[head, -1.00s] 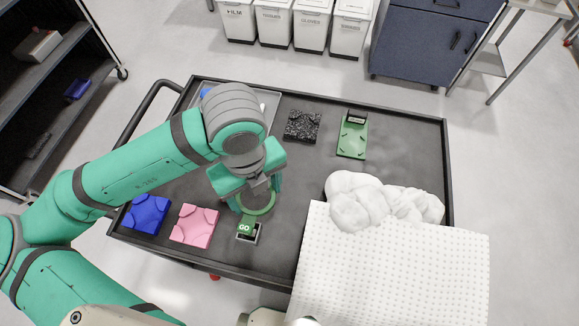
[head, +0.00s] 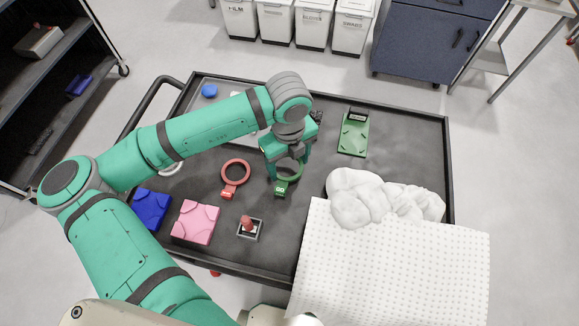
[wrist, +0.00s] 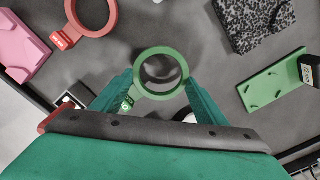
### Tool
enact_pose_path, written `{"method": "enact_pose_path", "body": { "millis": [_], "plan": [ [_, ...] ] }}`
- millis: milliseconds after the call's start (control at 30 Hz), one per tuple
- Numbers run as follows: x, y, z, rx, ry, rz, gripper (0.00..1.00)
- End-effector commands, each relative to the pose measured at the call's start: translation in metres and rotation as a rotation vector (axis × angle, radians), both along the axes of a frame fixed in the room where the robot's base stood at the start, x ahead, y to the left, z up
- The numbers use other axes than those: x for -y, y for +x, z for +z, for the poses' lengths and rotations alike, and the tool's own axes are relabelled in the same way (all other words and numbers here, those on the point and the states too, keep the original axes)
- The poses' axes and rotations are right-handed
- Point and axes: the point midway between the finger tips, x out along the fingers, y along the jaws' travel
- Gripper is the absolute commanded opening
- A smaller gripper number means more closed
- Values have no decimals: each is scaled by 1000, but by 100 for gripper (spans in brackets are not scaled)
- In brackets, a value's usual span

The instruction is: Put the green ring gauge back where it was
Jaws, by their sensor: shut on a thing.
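The green ring gauge (head: 281,188) is a ring with a short tag marked GO. My gripper (head: 286,174) is shut on it and holds it over the dark cart top, right of the red ring gauge (head: 234,177). In the wrist view the green ring (wrist: 138,82) shows between the two fingers of my gripper (wrist: 158,85). I cannot tell how high above the cart it is. The red ring gauge lies on the cart and also shows in the wrist view (wrist: 66,38).
A small square holder with a red knob (head: 248,225) stands near the front. Pink (head: 195,222) and blue (head: 150,209) blocks lie left of it. A green plate (head: 354,132) lies at back right. White cloth (head: 385,205) and a dotted white sheet (head: 390,265) cover the right front.

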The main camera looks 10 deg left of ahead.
Motion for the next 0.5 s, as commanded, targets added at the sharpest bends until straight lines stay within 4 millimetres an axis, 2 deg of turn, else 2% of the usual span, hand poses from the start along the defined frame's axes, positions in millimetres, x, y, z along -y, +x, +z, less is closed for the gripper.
{"method": "enact_pose_path", "body": {
  "millis": [233, 500],
  "plan": [
    [1, 3, -32, -2, -1, 0, 42],
    [1, 4, -35, 0, 0, -1, 42]
  ]
}}
